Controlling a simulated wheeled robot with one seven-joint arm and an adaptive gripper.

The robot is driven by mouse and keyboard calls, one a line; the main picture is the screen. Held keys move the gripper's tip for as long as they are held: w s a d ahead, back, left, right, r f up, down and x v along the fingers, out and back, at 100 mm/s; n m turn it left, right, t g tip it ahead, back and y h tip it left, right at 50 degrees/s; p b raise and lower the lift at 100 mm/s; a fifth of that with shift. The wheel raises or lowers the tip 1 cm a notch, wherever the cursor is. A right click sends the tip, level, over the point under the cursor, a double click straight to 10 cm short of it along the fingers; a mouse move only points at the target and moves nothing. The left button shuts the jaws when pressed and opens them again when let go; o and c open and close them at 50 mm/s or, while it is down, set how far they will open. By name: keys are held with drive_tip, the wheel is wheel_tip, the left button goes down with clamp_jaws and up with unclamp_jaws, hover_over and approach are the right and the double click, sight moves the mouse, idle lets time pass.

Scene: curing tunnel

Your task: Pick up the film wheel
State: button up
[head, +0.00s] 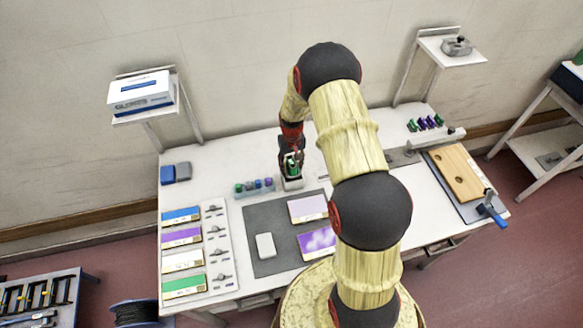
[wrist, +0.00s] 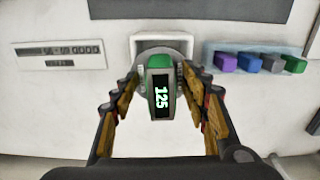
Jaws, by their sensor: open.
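The thing I take for the film wheel (wrist: 161,97) is directly below my gripper in the wrist view. It has a green top, grey round sides and a dark band reading "125". It sits at a small white holder (wrist: 165,40) on the white bench. In the head view its green part (head: 292,170) shows under the gripper, partly hidden by the fingers. My gripper (wrist: 160,84) is open, with one finger on each side of the wheel. I cannot tell whether the fingers touch it.
A rack with purple, blue, grey and green blocks (wrist: 260,62) stands close to the right in the wrist view. A label strip (wrist: 60,50) lies to the left. In the head view, a grey mat (head: 262,222) with panels lies in front, and coloured cards (head: 182,236) lie left.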

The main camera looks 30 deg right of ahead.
drive_tip(key=shift+w+a, duration=0.15)
drive_tip(key=shift+w, duration=0.1)
drive_tip(key=shift+c, duration=2.2)
clamp_jaws()
